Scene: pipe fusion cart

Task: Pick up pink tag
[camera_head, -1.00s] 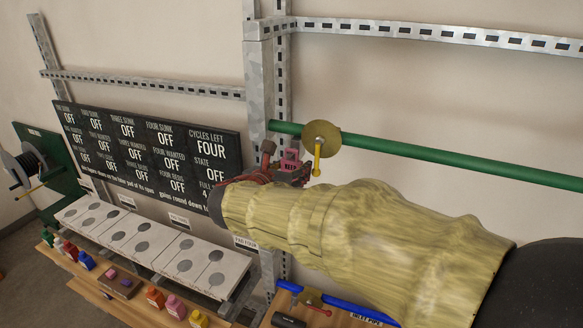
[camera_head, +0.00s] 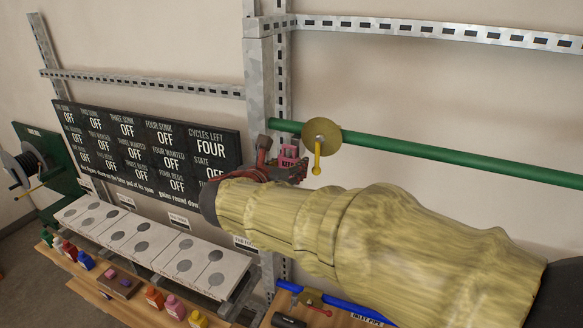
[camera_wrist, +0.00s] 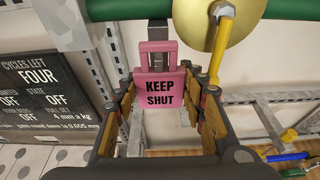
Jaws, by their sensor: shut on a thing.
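The pink tag (camera_wrist: 160,97) reads "KEEP SHUT" and stands upright in the middle of the wrist view. Its top loop is around or just in front of a dark grey strip below the green pipe; I cannot tell which. My gripper (camera_wrist: 163,84) has one finger on each side of the tag and is shut on it. In the head view the pink tag (camera_head: 289,153) shows small behind my gripper (camera_head: 284,170), just left of the yellow valve handle. My yellow-covered arm hides what is below and right of it.
The green pipe (camera_head: 450,163) with a brass disc (camera_head: 321,137) and yellow handle (camera_head: 317,158) runs close to the gripper. A metal upright (camera_head: 260,85) stands behind. A black status board (camera_head: 140,145) and white pad row (camera_head: 150,243) are to the left.

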